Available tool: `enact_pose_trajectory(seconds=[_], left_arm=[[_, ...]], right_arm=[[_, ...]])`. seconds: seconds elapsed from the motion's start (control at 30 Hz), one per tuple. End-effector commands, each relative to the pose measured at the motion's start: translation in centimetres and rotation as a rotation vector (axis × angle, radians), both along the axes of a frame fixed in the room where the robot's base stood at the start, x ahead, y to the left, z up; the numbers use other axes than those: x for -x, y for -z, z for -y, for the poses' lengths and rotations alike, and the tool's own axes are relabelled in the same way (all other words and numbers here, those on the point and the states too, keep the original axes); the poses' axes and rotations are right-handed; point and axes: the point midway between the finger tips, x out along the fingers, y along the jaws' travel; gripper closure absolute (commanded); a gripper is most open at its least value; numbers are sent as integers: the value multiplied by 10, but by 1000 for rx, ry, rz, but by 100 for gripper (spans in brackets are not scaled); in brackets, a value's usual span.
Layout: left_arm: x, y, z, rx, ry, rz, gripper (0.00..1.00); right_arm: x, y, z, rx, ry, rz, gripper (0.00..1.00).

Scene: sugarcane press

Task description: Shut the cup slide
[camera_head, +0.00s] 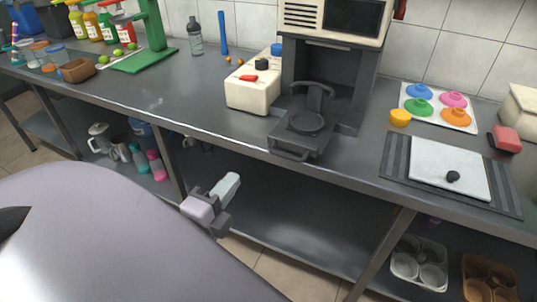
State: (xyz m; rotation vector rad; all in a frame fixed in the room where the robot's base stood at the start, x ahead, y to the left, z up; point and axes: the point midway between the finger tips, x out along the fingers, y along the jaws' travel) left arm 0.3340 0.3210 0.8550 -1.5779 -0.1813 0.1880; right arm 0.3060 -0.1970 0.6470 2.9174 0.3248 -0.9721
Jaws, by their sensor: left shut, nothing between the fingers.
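The cup slide (322,136) is a dark grey tray with a round recess and a front handle (288,154). It sticks out of the bay of the cream and dark grey press machine (345,92), reaching the counter's front edge. A curved upright bracket stands at its back. My left gripper (228,186) is shut and empty, below the counter's front edge, left of the slide and lower than it. It is apart from the handle. My right gripper is not in view.
A cream box (252,93) with a red switch and black knob stands left of the slide. Right are a dark ribbed mat with a white board (450,165) and a tray of coloured lids (440,106). The steel counter (170,95) is clear at left of centre. Cups stand on the lower shelf.

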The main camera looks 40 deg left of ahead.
Motion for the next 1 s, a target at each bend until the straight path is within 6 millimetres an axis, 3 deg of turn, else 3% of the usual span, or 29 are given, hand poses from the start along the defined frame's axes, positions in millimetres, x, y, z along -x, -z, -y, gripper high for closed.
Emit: enact_pose_trajectory(seconds=[0.27,1.0], left_arm=[[-11,-4,-3,-20,2,6,100],[-113,-4,-28,-18,-1,5,100]], right_arm=[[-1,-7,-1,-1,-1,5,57],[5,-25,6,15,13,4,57]])
